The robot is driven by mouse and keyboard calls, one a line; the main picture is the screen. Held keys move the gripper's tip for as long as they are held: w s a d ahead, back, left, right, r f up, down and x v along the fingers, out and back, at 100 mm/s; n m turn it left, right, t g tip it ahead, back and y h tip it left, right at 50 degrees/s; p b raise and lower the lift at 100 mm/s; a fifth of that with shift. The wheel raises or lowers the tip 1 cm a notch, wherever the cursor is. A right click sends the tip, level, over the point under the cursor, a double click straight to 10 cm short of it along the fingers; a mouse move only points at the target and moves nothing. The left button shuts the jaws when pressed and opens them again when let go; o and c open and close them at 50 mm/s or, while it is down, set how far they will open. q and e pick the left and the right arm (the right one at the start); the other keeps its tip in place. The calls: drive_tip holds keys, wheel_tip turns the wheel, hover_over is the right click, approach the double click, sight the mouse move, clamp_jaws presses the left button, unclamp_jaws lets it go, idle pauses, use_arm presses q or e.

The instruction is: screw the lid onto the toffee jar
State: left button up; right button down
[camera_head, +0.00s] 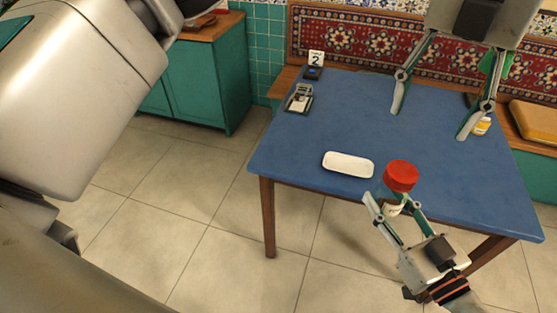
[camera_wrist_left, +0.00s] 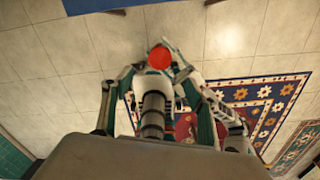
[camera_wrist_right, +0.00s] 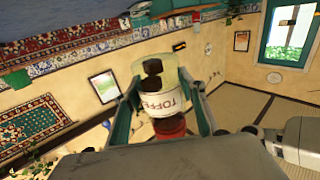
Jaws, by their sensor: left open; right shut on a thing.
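The toffee jar (camera_wrist_right: 160,98) is a clear jar with brown toffees and a white label. My right gripper (camera_head: 388,197) is shut on it near the table's front edge; the fingers hide much of it in the head view. The red lid (camera_head: 401,175) sits at the jar's mouth, seen from above in the left wrist view (camera_wrist_left: 160,58). I cannot tell whether it is threaded on. My left gripper (camera_head: 430,123) is open and empty, above and behind the jar in the head view, apart from the lid.
A white dish (camera_head: 348,165) lies on the blue table (camera_head: 310,140), left of the jar. A small device (camera_head: 299,98) and a number 2 sign (camera_head: 316,58) stand at the back left. A small yellow container (camera_head: 482,126) is at the right. The table's middle is clear.

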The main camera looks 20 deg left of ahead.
use_arm(q)
drive_tip(key=w+a+f+n+h, duration=0.1)
drive_tip(key=w+f+n+h, duration=0.25)
drive_tip(key=f+n, duration=0.45)
drive_tip(key=w+a+f+n+h, duration=0.1)
drive_tip(key=w+f+n+h, duration=0.25)
drive_tip(key=f, duration=0.85)
drive_tip(key=w+a+f+n+h, duration=0.2)
drive_tip(key=w+f+n, duration=0.25)
drive_tip(key=f, duration=0.55)
drive_tip(key=s+d+f+n+t, duration=0.2)
drive_tip(key=s+f+n+t, duration=0.3)
drive_tip(key=f, duration=0.4)
use_arm(e)
drive_tip(key=shift+r, duration=0.1)
use_arm(q)
drive_tip(key=s+a+f+n+t+y, duration=0.2)
drive_tip(key=s+a+f+n, duration=0.4)
drive_tip(key=s+a, duration=0.3)
drive_tip(key=s+a+f+n+t+y, duration=0.3)
drive_tip(key=s+a+f+n, duration=0.4)
drive_tip(key=a, duration=0.8)
drive_tip(key=s+f+y, duration=0.1)
drive_tip(key=s+f, duration=0.1)
drive_tip(key=s, duration=0.1)
drive_tip(key=shift+s+a+n+t, duration=0.2)
drive_tip(key=shift+a+n+t, duration=0.1)
